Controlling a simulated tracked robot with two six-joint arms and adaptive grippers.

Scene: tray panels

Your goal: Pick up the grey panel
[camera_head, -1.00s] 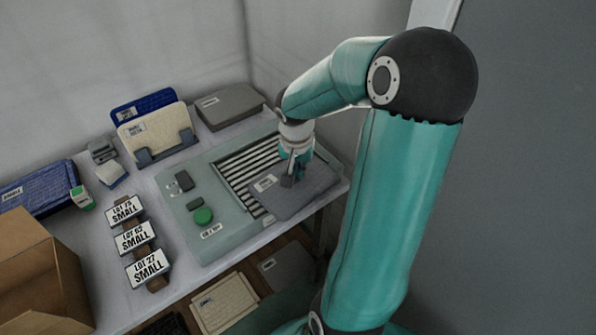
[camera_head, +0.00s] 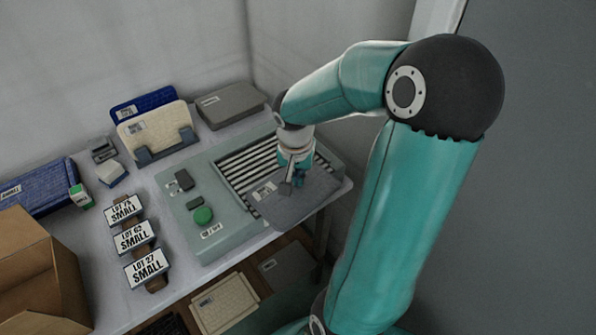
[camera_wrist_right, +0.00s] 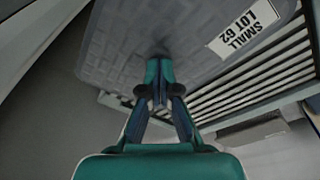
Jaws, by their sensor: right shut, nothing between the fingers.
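A grey panel (camera_head: 312,203) with a white label lies on the slatted part of the pale green machine (camera_head: 222,225), reaching over its front right side. In the right wrist view the grey panel (camera_wrist_right: 120,45) shows a textured face and a label reading SMALL LOT 62. My right gripper (camera_head: 287,187) is shut and empty, pointing down at the panel. In the right wrist view its fingertips (camera_wrist_right: 158,62) meet against or just over the panel face; I cannot tell if they touch. My left gripper is not in view.
A cream panel (camera_head: 152,128) and a blue panel (camera_head: 143,103) stand in a holder at the back. A grey case (camera_head: 231,104) lies behind the machine. Lot signs (camera_head: 134,237) and an open cardboard box (camera_head: 38,265) are at left. More panels lie below the table.

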